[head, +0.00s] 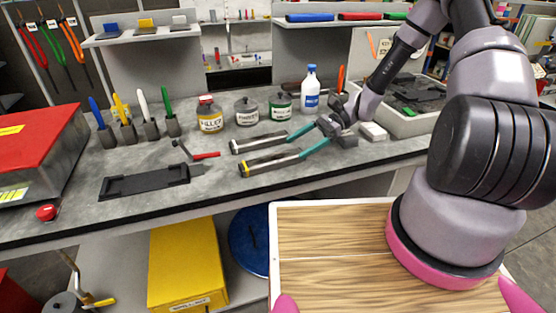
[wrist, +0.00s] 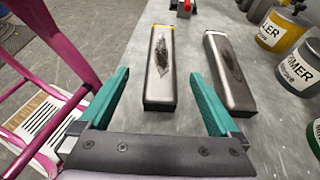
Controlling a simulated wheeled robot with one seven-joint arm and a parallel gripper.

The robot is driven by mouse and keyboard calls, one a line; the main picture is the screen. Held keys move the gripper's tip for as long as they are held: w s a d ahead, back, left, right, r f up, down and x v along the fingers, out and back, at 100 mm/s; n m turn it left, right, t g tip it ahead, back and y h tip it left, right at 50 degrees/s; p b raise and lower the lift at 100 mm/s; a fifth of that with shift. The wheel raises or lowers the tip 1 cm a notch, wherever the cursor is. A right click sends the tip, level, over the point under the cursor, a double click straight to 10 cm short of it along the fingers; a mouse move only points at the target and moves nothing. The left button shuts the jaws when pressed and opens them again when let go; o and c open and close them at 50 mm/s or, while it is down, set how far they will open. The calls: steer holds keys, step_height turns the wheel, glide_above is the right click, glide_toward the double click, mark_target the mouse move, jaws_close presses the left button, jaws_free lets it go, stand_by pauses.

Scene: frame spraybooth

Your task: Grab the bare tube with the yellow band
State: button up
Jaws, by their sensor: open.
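The tube with the yellow band (head: 268,164) lies on the grey bench, a bare grey metal bar with yellow at its far end. In the wrist view this tube (wrist: 160,75) lies lengthwise between my fingertips, with a dark rough patch on top. A second grey tube (head: 258,144) lies beside it; it also shows in the wrist view (wrist: 230,72), right of my right finger, with a similar patch and no yellow visible. My gripper (head: 296,146), with teal fingers, is open and empty. In the wrist view my gripper (wrist: 159,76) spans the banded tube; contact cannot be told.
Filler (head: 210,118) and primer pots and a white-blue bottle (head: 311,92) stand behind the tubes. A black tray (head: 150,181) and a red-handled tool (head: 200,155) lie left. A grey bin (head: 410,122) stands right.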

mark_target(275, 157)
steer(key=x, duration=0.2)
steer(key=shift+s+a+f, duration=0.1)
steer(key=shift+a, duration=0.3)
steer(key=shift+r+x, duration=0.15)
steer(key=shift+x, duration=1.15)
steer(key=shift+r+x, duration=0.15)
steer(key=shift+x, duration=1.2)
steer(key=shift+a, duration=0.15)
jaws_close()
